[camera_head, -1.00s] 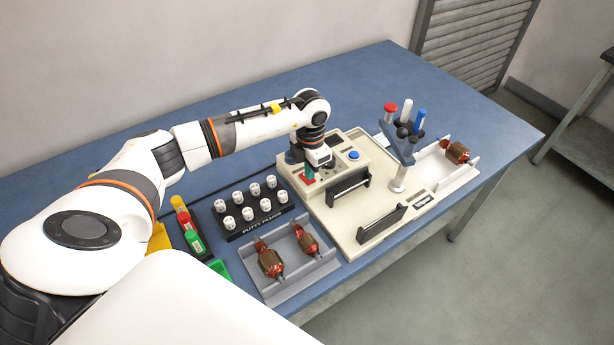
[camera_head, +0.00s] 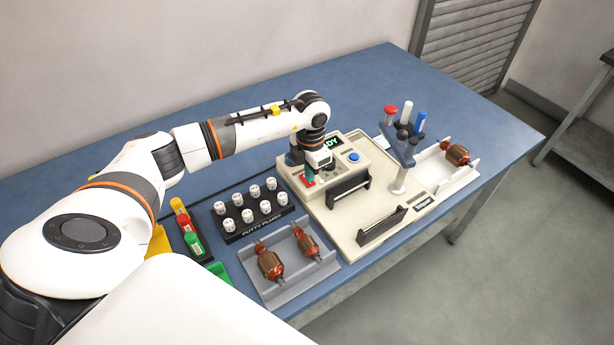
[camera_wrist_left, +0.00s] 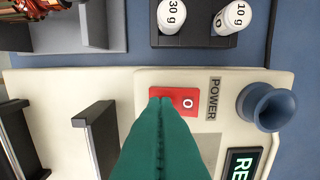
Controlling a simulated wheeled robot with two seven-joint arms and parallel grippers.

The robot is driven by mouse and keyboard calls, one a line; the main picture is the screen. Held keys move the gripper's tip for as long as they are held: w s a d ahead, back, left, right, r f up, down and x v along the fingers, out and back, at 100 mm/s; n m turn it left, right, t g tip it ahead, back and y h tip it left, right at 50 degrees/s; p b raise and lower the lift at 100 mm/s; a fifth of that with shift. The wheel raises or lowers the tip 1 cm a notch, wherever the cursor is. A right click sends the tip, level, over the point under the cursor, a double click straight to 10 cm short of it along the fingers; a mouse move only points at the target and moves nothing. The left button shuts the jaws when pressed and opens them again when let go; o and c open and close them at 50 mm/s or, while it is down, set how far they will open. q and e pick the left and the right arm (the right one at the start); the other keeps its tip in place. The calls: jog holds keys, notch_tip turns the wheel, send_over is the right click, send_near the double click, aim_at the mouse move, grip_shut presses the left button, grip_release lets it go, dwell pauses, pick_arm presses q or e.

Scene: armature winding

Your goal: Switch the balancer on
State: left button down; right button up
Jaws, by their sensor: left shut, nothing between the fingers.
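The balancer (camera_head: 345,222) is a cream machine on the blue table, with two dark upright supports. Its red power switch (camera_wrist_left: 184,101), marked O, lies beside the POWER label (camera_wrist_left: 213,98) in the left wrist view. The display (camera_wrist_left: 241,165) is lit with green letters starting "RE"; in the head view its end reads "DY". My left gripper (camera_head: 309,178) is shut and empty, with teal fingertips (camera_wrist_left: 162,103) at the switch, covering part of it. I cannot tell whether they touch it. My right gripper is not in view.
A blue button (camera_head: 354,157) is beside the display. A tool stand (camera_head: 399,178) and a tray with an armature (camera_head: 456,153) are on the right. Putty weights (camera_head: 250,205) and a grey tray of two armatures (camera_head: 297,291) are in front. The back of the table is clear.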

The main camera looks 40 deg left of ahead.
pick_arm(q)
notch_tip(320, 180, up, 6)
jog(key=p, duration=0.3)
dwell(0.3)
dwell(0.4)
